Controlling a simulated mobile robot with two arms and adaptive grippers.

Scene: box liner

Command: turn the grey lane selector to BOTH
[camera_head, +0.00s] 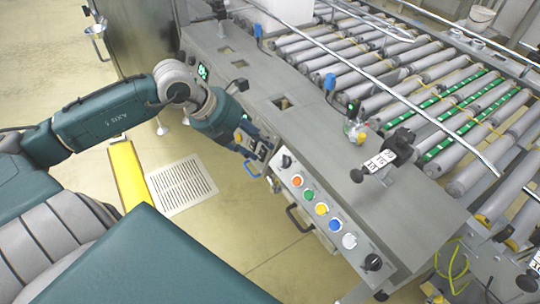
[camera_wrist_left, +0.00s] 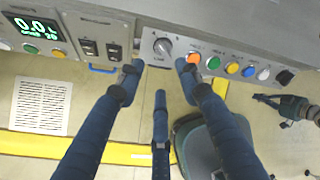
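The grey lane selector (camera_wrist_left: 163,47) is a round knob on the front control panel, left of the orange button. It also shows in the head view (camera_head: 286,161). Its label and pointer are too small to read with certainty. My left gripper (camera_wrist_left: 160,76) is open and empty. In the left wrist view, two finger tips lie left and right of the knob and the third lies below it. I cannot tell whether any finger touches the panel. In the head view, the left gripper (camera_head: 254,146) is at the panel's left end. A dark shape (camera_wrist_left: 288,106) at the right may be my right gripper.
Orange (camera_head: 297,181), green, yellow, blue and white buttons line the panel, with a black knob (camera_head: 373,262) at its right end. A lit display (camera_wrist_left: 36,27) and rocker switches (camera_wrist_left: 101,48) lie left of the selector. Rollers (camera_head: 400,85) lie behind.

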